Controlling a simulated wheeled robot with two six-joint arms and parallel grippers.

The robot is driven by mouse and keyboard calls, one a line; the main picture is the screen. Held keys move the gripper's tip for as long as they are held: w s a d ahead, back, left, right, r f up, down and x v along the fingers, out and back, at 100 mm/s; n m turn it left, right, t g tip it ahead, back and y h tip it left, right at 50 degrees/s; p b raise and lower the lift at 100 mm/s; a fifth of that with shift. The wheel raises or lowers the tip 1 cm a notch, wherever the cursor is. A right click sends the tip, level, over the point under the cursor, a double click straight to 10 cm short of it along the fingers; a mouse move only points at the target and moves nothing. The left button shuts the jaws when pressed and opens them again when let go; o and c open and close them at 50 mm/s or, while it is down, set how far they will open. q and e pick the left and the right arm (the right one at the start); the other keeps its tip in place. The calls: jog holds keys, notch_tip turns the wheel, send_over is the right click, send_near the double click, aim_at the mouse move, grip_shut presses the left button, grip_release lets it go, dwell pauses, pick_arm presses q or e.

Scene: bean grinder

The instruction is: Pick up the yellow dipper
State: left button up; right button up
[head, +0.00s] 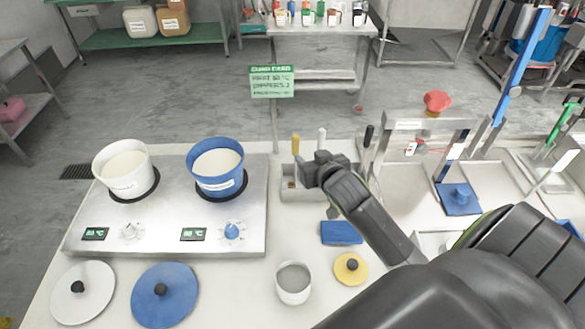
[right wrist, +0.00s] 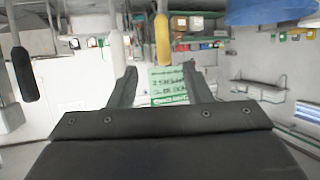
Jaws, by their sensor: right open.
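The yellow dipper (head: 295,145) shows as an upright yellow handle at the rack behind the hotplate's right side. In the right wrist view its handle (right wrist: 162,42) hangs from the top edge, and that picture looks upside down. My right gripper (head: 305,173) is close in front of the rack, just right of and below the yellow handle in the head view. Its fingers (right wrist: 160,86) are apart and empty, with the yellow handle above the gap in the wrist picture. My arm hides part of the rack. My left gripper is not in view.
A white-handled dipper (head: 321,137) and a black-handled one (head: 368,136) stand right of the yellow one. A hotplate (head: 165,240) with a white pot (head: 125,180) and a blue pot (head: 215,172) is left. A yellow lid (head: 350,272) and a grey-white cup (head: 293,290) lie in front.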

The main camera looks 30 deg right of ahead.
aim_at(298, 145)
jog(key=p+x, duration=0.1)
jog(key=x, duration=0.6)
jog(key=shift+w, duration=0.2)
jog(key=shift+w+d+f+p, duration=0.15)
jog(key=shift+w+f+p, duration=0.15)
jog(key=shift+w, duration=0.2)
jog(key=shift+w+p, duration=0.4)
jog(key=shift+w, duration=0.15)
jog(key=shift+p+x, duration=0.45)
jog(key=shift+x, duration=1.5)
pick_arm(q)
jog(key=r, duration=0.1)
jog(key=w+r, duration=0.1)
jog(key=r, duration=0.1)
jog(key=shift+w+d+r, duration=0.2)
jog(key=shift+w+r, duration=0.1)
pick_arm(e)
jog(key=shift+f, duration=0.15)
grip_shut()
